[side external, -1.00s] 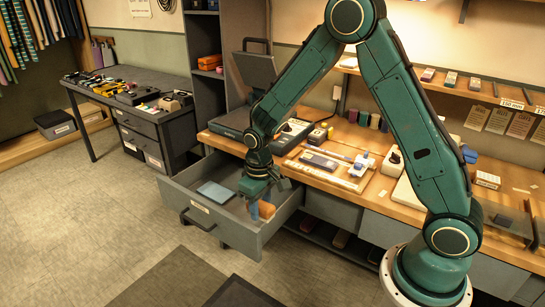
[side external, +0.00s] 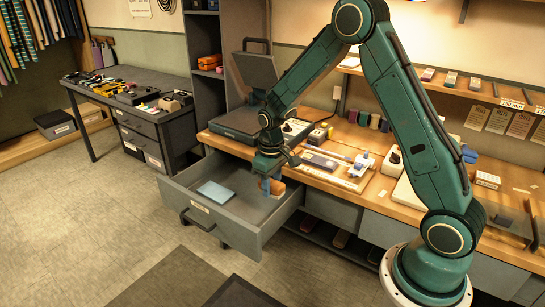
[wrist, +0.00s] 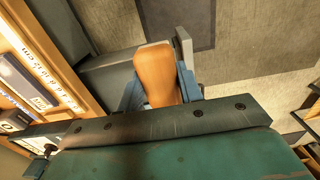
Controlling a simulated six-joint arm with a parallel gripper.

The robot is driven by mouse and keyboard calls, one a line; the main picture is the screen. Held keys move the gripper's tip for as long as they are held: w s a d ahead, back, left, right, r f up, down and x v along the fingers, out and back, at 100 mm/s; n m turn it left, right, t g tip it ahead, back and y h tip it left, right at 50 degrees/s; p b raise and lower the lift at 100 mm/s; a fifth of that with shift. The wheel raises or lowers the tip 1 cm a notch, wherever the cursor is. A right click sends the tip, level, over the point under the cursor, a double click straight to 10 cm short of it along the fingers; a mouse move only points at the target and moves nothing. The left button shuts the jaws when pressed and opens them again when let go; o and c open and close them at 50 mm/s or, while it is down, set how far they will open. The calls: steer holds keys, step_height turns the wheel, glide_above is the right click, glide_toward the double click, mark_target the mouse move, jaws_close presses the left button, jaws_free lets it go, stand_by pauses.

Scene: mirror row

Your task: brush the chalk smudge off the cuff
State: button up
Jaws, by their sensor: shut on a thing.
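My gripper (side external: 268,184) is over the right part of the open drawer in the side view. Its blue fingers are shut on an orange-brown, rounded piece (side external: 277,188), which looks like the wooden back of a brush. In the wrist view the brown piece (wrist: 156,72) sits between the two fingers (wrist: 158,90); no bristles show there. It appears raised above the drawer floor. I cannot make out the cuff or a chalk smudge for certain in either view.
The grey drawer (side external: 243,232) stands pulled out below the wooden bench, with a flat light-blue item (side external: 216,192) inside. A board (side external: 330,172) with small tools lies on the bench. A dark open-lidded machine (side external: 245,122) stands at the bench's left end.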

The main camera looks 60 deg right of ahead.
steer(key=d+r, duration=0.2)
steer(key=d, duration=1.4)
steer(key=r, duration=0.1)
glide_above(335, 165)
steer(key=shift+s+r, duration=0.1)
steer(key=shift+r, duration=0.05)
steer(key=shift+f, duration=3.7)
steer(key=shift+w+f, duration=0.3)
steer(key=shift+w, duration=1.75)
steer(key=shift+c, duration=0.4)
steer(key=shift+s, duration=2)
step_height(335, 165, up, 8)
